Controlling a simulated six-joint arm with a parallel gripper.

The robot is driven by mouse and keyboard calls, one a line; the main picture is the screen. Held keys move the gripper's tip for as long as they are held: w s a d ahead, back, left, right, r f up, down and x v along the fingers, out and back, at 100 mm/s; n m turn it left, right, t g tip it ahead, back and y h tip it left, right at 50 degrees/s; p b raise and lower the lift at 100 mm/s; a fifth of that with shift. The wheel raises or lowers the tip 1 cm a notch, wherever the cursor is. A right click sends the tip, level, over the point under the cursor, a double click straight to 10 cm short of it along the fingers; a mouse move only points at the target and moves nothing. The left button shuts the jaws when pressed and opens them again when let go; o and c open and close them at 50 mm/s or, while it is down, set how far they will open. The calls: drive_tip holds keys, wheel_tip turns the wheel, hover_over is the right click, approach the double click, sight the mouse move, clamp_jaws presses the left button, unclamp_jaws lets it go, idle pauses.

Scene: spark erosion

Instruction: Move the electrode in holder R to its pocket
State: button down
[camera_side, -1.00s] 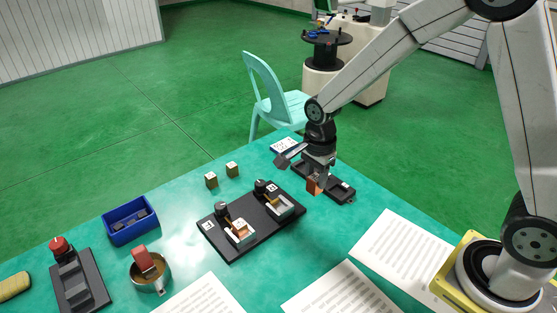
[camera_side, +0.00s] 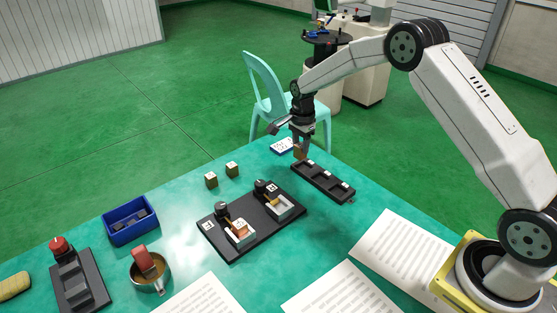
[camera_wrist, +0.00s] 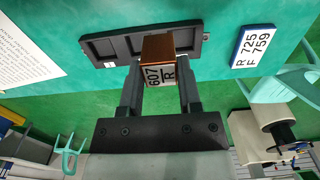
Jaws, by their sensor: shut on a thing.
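My gripper (camera_side: 301,146) is shut on a copper electrode (camera_side: 299,154). In the wrist view, the copper electrode (camera_wrist: 158,47) sits between both fingers, its white label reading 607 and R. It is held above the far-left end of a long black pocket tray (camera_side: 322,182). In the wrist view, the electrode covers part of the pocket tray (camera_wrist: 118,46), so I cannot tell which pocket lies beneath. A black plate (camera_side: 237,252) carries two clamp holders. The front-left holder (camera_side: 240,236) shows a copper block; the back-right holder (camera_side: 280,209) looks empty.
A card (camera_wrist: 254,46) reading R 725 and F 759 lies beside the tray. Two small blocks (camera_side: 211,180), a blue bin (camera_side: 131,222), a metal cup (camera_side: 150,276) and papers (camera_side: 333,293) are on the table. A turquoise chair (camera_side: 262,85) stands behind the table edge.

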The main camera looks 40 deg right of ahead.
drive_tip(key=w+d+f, duration=0.2)
drive_tip(key=w+d, duration=0.1)
drive_tip(key=d, duration=0.2)
drive_tip(key=shift+w+d+f, duration=0.15)
drive_tip(key=shift+d+f, duration=0.1)
drive_tip(key=shift+f, duration=0.1)
drive_tip(key=shift+f, duration=0.25)
drive_tip(key=shift+f, duration=3.1)
drive_tip(key=shift+f, duration=0.35)
drive_tip(key=shift+c, duration=1)
unclamp_jaws()
drive_tip(key=shift+f, duration=0.1)
wheel_tip(320, 180, up, 8)
